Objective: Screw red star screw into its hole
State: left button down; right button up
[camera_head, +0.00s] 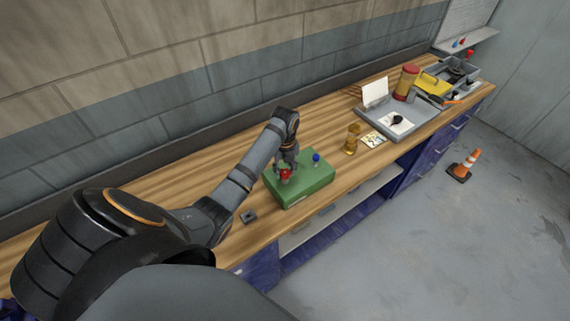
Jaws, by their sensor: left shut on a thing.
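A green block (309,187) sits on the wooden table near its front edge. My left gripper (286,168) points down over the left part of the block. It is shut on the red star screw (285,174), which shows between and below the fingers. Whether the screw's tip is in its hole is hidden by the gripper and the screw's head. A blue screw (316,157) stands upright at the back right of the block. My right gripper is not in view.
A small grey piece (249,216) lies left of the block. An amber cup (352,139), a grey tray (419,112) and a red container (406,82) stand to the right. An orange cone (464,165) is on the floor.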

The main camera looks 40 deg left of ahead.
pick_arm(q)
jog(key=m, duration=0.4)
jog(key=shift+m, duration=0.3)
jog(key=c, duration=0.8)
grip_release()
jog(key=shift+c, duration=0.2)
